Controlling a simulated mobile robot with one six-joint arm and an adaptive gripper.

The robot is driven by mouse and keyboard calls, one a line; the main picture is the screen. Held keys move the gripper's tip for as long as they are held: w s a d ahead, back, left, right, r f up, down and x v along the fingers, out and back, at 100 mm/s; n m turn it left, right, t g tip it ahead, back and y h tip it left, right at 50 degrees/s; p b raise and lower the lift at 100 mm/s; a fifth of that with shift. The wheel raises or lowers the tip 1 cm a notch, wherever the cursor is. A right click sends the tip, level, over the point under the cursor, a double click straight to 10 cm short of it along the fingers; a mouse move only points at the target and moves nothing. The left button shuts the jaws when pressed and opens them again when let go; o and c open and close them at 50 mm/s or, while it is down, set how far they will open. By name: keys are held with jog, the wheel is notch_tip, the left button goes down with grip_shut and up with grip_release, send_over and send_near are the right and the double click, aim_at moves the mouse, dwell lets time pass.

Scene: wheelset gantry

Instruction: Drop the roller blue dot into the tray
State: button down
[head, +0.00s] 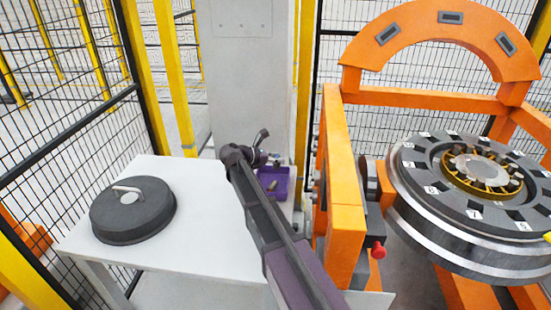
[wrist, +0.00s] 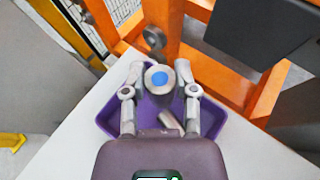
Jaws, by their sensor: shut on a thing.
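The roller with the blue dot (wrist: 159,78) is held between the two fingertips of my gripper (wrist: 159,75) in the wrist view, its blue-marked end facing the camera. My gripper is shut on it. The purple tray (wrist: 106,119) lies below and behind the gripper on the white table, and it also shows in the head view (head: 283,196). Another metal roller (wrist: 168,122) seems to lie in the tray, partly hidden by my gripper. In the head view my gripper (head: 268,152) is over the tray's far side; the held roller is hard to make out there.
A dark round cover with a handle (head: 133,209) sits on the white table (head: 200,225) at left. An orange gantry frame (head: 344,170) stands close right of the tray, with a red knob (head: 378,251). The wheelset with numbered slots (head: 470,190) is further right.

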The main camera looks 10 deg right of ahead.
jog(key=shift+f+b, duration=0.35)
jog(key=shift+f, duration=0.2)
jog(key=shift+c, duration=1.6)
grip_release()
jog(key=shift+s, duration=0.15)
